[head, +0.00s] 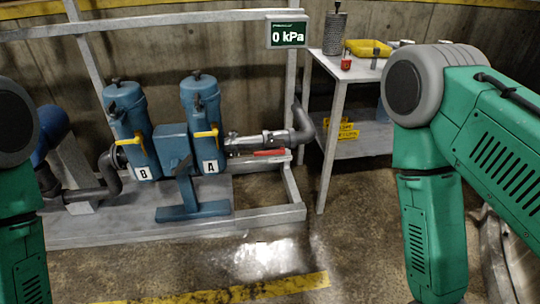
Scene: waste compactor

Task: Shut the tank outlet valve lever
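A red lever (268,152) lies level just under the grey outlet pipe (243,143), right of the blue tank A (203,105). It runs roughly along the pipe. A yellow lever (206,134) is on the front of tank A, and another yellow lever (129,141) is on the blue tank B (130,115). The picture does not label which one is the tank outlet valve lever. Both my arms hang down at the picture's sides, well apart from the levers. Neither of my grippers is in view.
A grey frame (275,216) carries the tanks. A display (288,33) above reads 0 kPa. A metal table (340,72) at the right holds a yellow tray (368,48) and a red item (346,63). The floor (265,260) in front is clear, with a yellow stripe (235,291).

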